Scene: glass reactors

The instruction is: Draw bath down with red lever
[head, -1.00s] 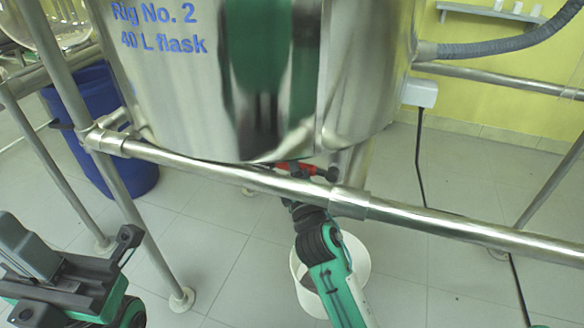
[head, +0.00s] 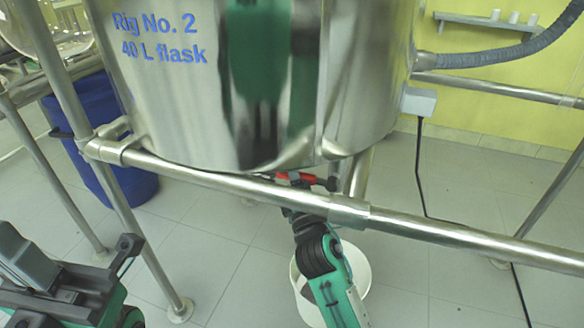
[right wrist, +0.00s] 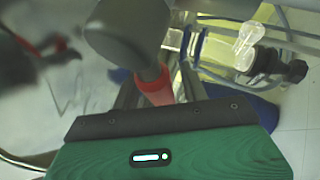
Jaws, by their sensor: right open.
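The steel bath (head: 180,95), marked Rig No. 2 40 L flask, hangs above the front rail. The red lever (head: 308,181) shows in part under the bath's bottom, just above the rail. My right gripper (head: 296,208) reaches up from below to beside the lever; the rail partly hides it. In the right wrist view a red part (right wrist: 157,86) lies just beyond my green gripper body, beside a blurred grey shape. I cannot tell whether the fingers touch the lever. My left gripper (head: 75,265) is at the lower left, away from the bath.
A white bucket (head: 358,265) stands on the floor under the drain, partly behind my right arm. The steel rail (head: 430,228) crosses in front. A blue drum (head: 100,120) stands at the left. A black cable (head: 421,170) runs down to the floor at the right.

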